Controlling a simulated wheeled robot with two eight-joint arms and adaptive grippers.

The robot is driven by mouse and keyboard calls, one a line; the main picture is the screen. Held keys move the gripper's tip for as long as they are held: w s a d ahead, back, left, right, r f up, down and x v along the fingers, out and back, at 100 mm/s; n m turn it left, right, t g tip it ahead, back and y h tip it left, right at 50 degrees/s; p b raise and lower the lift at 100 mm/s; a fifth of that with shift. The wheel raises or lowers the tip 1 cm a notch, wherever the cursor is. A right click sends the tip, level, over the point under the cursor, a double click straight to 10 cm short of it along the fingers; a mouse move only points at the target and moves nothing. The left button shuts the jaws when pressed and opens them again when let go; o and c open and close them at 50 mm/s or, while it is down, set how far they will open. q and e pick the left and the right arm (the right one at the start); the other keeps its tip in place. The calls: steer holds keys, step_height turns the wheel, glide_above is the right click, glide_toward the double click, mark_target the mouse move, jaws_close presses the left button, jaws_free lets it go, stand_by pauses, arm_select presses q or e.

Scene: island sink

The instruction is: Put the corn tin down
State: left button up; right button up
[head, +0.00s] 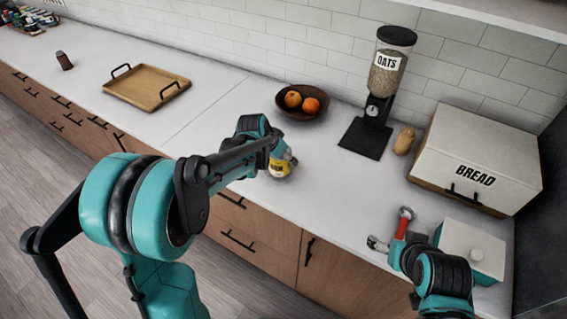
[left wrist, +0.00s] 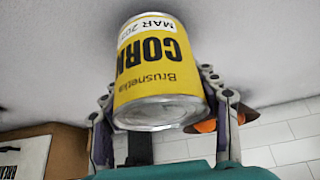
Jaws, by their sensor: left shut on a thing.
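The corn tin (head: 279,168) has a yellow label and shows at the end of my left arm in the head view. In the left wrist view the tin (left wrist: 160,75) fills the middle, its label upside down in the picture. My left gripper (left wrist: 165,105) is shut on it, a finger on each side. In the head view my left gripper (head: 284,160) is over the white counter (head: 235,105); whether the tin touches the counter is hard to tell. My right gripper (head: 390,243) is at the lower right, near a red-handled object; its fingers look apart and empty.
A fruit bowl (head: 290,112) stands behind the tin. A teal box with a white lid (head: 472,248) is near my right gripper. A wooden tray (head: 146,88) lies left. Counter around the tin is clear.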

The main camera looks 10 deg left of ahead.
arm_select(q)
step_height(320, 180, down, 2)
steer(key=shift+f, duration=0.1)
steer(key=o, duration=1.1)
steer(key=shift+b, duration=0.35)
steer(key=shift+c, duration=0.2)
steer(key=o, duration=0.4)
steer(key=shift+o, duration=0.2)
